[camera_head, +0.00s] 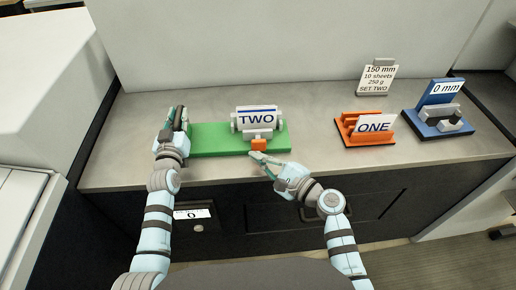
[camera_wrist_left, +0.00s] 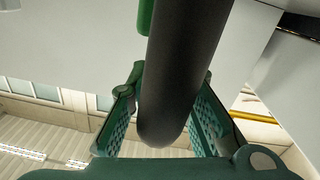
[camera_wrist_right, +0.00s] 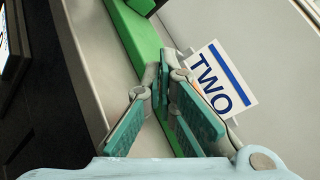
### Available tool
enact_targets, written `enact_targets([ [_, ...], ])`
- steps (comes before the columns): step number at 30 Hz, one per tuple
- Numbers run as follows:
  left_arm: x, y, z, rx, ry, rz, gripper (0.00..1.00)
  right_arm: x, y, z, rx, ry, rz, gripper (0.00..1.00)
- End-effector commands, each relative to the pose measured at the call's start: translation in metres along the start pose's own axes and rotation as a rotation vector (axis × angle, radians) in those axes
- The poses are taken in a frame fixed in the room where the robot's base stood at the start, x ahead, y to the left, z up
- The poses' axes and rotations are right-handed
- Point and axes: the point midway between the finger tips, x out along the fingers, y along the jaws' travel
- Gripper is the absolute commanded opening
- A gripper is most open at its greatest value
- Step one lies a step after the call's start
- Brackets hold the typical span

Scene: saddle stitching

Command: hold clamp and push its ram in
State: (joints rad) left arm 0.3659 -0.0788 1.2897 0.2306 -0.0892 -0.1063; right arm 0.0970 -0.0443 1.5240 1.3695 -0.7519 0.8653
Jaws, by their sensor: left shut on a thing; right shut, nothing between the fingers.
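The clamp has a long green base (camera_head: 210,138) with a white carriage labelled TWO (camera_head: 257,119) at its right part and an orange ram block (camera_head: 258,145) at its front. My left gripper (camera_head: 177,116) is at the base's left end, shut on a dark round handle (camera_wrist_left: 178,75), which fills the gap between its fingers in the left wrist view. My right gripper (camera_head: 262,156) is shut and empty, its tips just in front of the orange block. In the right wrist view its fingertips (camera_wrist_right: 162,80) are beside the green base (camera_wrist_right: 138,40); they hide the orange block there, and contact cannot be told.
An orange holder (camera_head: 365,142) with a card ONE stands to the right. A blue device (camera_head: 440,127) reading 0 mm is further right. A sign card (camera_head: 377,78) stands behind them. The counter (camera_head: 320,150) between clamp and orange holder is clear.

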Motion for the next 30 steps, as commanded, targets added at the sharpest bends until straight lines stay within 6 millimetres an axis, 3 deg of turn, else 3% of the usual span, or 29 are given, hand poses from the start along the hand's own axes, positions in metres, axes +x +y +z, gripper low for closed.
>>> enact_targets([
  [14, -0.001, 0.0, 0.003, 0.0, -0.008, 0.0, 0.0, -0.005, 0.004, 0.003, 0.001, 0.001, 0.001, 0.0],
  [30, -0.001, 0.0, 0.004, 0.0, -0.008, 0.0, 0.0, -0.037, 0.027, 0.027, 0.0, 0.001, 0.001, 0.0],
])
